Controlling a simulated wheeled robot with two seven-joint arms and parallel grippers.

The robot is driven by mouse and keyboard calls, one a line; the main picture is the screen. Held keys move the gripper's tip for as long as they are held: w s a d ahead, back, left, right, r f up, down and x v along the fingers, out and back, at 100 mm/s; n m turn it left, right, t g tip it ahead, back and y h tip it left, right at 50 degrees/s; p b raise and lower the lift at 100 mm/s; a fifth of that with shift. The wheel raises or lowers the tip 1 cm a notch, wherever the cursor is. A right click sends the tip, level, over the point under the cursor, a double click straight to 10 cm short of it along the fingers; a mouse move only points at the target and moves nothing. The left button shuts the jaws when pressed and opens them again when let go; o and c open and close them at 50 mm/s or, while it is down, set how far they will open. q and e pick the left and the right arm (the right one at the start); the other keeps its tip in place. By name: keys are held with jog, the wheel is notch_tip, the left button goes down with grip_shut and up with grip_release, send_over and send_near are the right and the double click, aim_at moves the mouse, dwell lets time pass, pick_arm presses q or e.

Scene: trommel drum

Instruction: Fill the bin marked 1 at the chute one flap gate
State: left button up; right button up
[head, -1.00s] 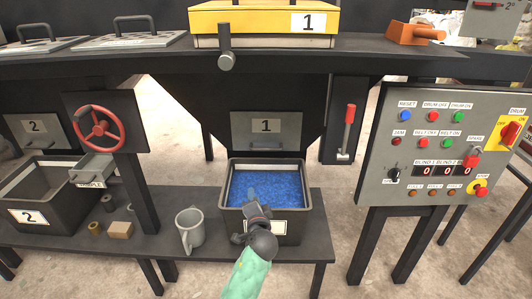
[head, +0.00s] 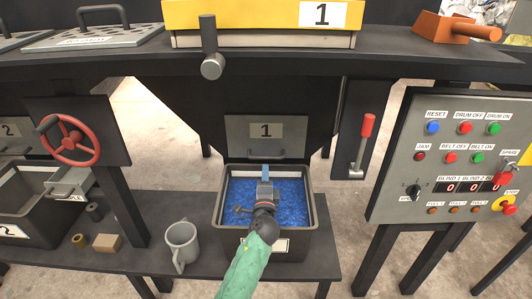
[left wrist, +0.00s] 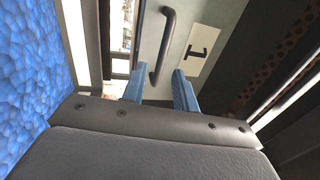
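The bin marked 1 (head: 219,213) stands on a low shelf below the chute. Blue granular-looking material (head: 240,195) lies in it, with a pale strip of inner wall showing above. The grey flap gate marked 1 (head: 240,133) hangs at the chute mouth and looks shut. My left gripper (head: 265,170) reaches over the bin towards the flap's lower edge. In the left wrist view its blue fingers (left wrist: 158,90) are apart, with the dark flap handle (left wrist: 167,35) just ahead and its near end between them. I cannot tell contact. My right gripper is not in view.
A red-handled lever (head: 366,127) stands right of the chute, beside a control panel (head: 400,160). A grey mug (head: 181,240) stands left of the bin. A red handwheel (head: 70,139) and bin 2 (head: 25,215) are at the left.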

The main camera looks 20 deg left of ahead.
aim_at(266, 158)
pick_arm(q)
jog(key=shift+p+x, duration=0.4)
jog(key=shift+x, duration=3.4)
jog(key=shift+s+r, duration=0.1)
jog(key=shift+r, duration=0.05)
jog(key=shift+c, duration=0.2)
grip_shut()
